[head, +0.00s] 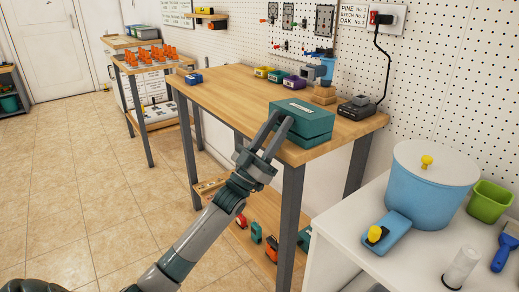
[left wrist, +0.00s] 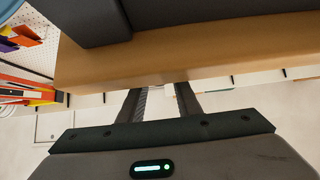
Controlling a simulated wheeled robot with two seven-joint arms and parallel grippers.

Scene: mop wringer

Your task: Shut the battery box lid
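The teal battery box (head: 312,132) stands on the wooden workbench near its front right corner. Its lid (head: 300,108), with a pale label on top, lies over the box; I cannot tell whether it is fully shut. My left gripper (head: 279,120) is at the front left side of the box, fingers apart and nothing between them. The fingers overlap the box in the head view, so contact is unclear. In the left wrist view the open fingers (left wrist: 158,92) point at the bench edge, with a dark box-like body (left wrist: 85,22) beyond.
A white table (head: 345,235) at the right holds a blue bucket (head: 425,195) and a green tub (head: 489,202). The bench's left part is mostly clear.

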